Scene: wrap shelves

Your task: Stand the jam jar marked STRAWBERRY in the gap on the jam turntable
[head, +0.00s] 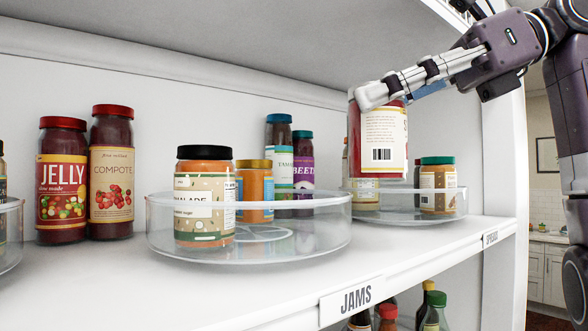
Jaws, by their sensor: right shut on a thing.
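My right gripper (384,94) comes in from the upper right and is shut on a jar (383,138) with red contents. The held jar's pale barcode side faces me, with only a letter edge at its right, so its name cannot be read. It is upright, raised in front of the right-hand turntable. The jam turntable (300,245) is a clear round tray above the JAMS tag (350,298). A black-lidded orange jar (204,200) stands at its left front and a yellow-lidded orange jar (255,190) behind. Its right front floor is bare. My left gripper is not seen.
The right-hand turntable (450,206) bears a green-lidded jar (437,185) and others partly hidden. Tall jars (279,150) (302,165) stand towards the back. JELLY (62,185) and COMPOTE (111,175) jars stand left. The front shelf strip is clear.

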